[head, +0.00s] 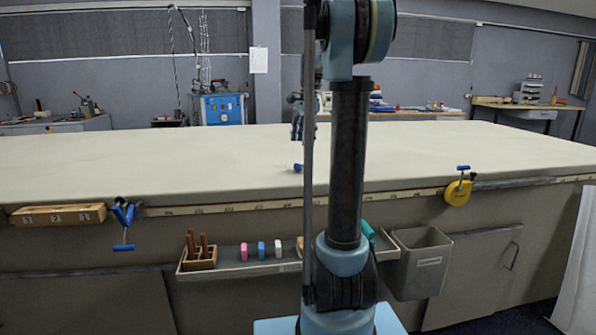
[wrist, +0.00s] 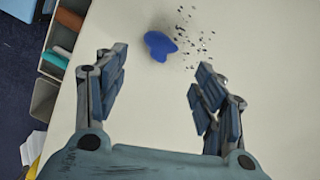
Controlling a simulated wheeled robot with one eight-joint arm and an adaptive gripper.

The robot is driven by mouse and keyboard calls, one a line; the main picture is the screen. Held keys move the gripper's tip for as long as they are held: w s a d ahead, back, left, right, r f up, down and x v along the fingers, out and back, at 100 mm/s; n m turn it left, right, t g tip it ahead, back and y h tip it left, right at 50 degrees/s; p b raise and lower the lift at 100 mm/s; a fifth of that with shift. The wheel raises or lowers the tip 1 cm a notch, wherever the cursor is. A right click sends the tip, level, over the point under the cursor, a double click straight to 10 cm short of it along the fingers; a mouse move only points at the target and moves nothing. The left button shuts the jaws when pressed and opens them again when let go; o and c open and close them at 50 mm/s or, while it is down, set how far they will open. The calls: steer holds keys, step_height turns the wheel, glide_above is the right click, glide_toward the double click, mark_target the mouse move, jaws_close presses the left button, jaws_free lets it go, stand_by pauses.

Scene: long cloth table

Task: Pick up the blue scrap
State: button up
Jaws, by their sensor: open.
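The blue scrap (wrist: 159,46) is a small, rounded, irregular piece lying on the pale cloth table (wrist: 135,20). In the wrist view it lies beyond my fingertips, roughly in line with the gap between them. In the head view the blue scrap (head: 297,168) is a small spot near the table's front edge, partly hidden by my arm. My gripper (wrist: 157,80) is open with nothing between its fingers. In the head view my gripper (head: 297,122) hangs over the table, mostly hidden behind my arm.
Small dark bits (wrist: 194,38) are scattered right of the scrap. A tray (head: 232,263) with chalks and a grey bin (head: 420,262) hang on the table's front. A blue clamp (head: 124,222) and a yellow tape measure (head: 458,192) sit at the edge. The tabletop is otherwise clear.

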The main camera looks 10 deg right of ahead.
mark_target(299, 163)
steer(key=shift+s+a+f, duration=0.1)
steer(key=shift+a+f, duration=0.15)
steer(key=shift+f, duration=1.45)
steer(key=shift+a+f, duration=0.2)
steer(key=shift+f, duration=1.5)
steer(key=shift+s+a+f, duration=0.1)
steer(key=shift+a+f, duration=0.15)
steer(key=shift+f, duration=1.45)
steer(key=shift+w, duration=0.1)
steer(key=c, duration=0.9)
